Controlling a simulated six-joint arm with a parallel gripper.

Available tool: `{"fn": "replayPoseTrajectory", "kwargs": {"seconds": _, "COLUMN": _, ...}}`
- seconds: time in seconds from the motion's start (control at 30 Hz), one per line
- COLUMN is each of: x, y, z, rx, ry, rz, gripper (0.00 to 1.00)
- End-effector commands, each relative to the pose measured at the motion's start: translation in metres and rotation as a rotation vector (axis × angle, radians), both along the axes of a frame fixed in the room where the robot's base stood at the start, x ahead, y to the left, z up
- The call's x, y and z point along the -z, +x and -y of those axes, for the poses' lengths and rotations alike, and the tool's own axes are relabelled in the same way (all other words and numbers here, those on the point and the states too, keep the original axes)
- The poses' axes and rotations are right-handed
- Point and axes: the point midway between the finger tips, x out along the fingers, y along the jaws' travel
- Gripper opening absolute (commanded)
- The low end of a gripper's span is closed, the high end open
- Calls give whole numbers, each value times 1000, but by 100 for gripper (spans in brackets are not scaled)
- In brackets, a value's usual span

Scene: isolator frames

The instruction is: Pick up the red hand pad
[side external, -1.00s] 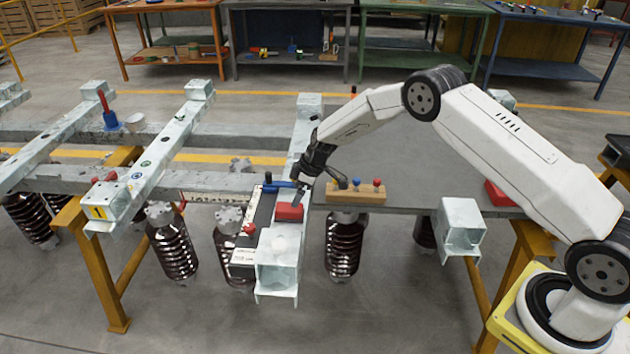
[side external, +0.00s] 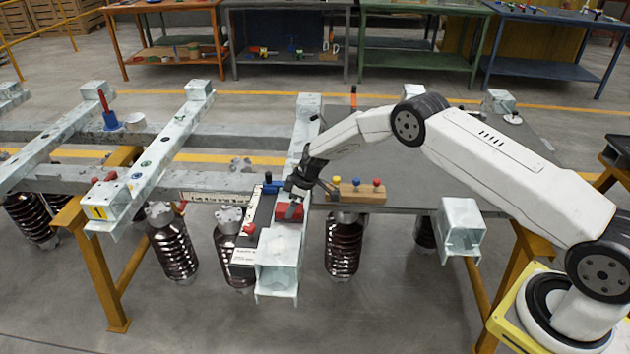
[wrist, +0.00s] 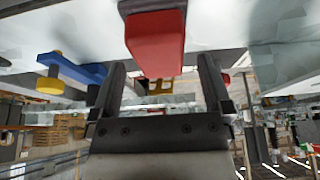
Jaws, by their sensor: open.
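The red hand pad (side external: 289,212) is a small red block on the pale metal beam (side external: 277,250) in the side external view. In the wrist view the red pad (wrist: 155,40) fills the upper middle. My gripper (side external: 293,197) is right at the pad, pointing down at it. In the wrist view my gripper (wrist: 163,72) is open, with one dark finger on each side of the pad's near end. I cannot tell whether the fingers touch it.
A blue part (side external: 271,187) is just left of my gripper; a blue bar (wrist: 72,70) with a yellow knob shows left in the wrist view. A wooden block (side external: 358,194) with coloured knobs stands to the right.

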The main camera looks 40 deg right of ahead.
Motion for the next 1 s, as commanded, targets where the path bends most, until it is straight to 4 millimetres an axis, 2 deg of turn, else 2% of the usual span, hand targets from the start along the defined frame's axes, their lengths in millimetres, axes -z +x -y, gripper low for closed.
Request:
{"fn": "replayPoseTrajectory", "kwargs": {"seconds": 0.3, "x": 22, "y": 7, "z": -6, "rx": 1, "ry": -2, "rz": 1, "gripper": 100}}
{"fn": "replayPoseTrajectory", "kwargs": {"seconds": 0.9, "x": 23, "y": 7, "z": -6, "rx": 1, "ry": -2, "rz": 2, "gripper": 100}}
{"fn": "replayPoseTrajectory", "kwargs": {"seconds": 0.97, "x": 23, "y": 7, "z": -6, "rx": 1, "ry": -2, "rz": 2, "gripper": 81}}
{"fn": "replayPoseTrajectory", "kwargs": {"seconds": 1.0, "x": 23, "y": 7, "z": -6, "rx": 1, "ry": -2, "rz": 2, "gripper": 68}}
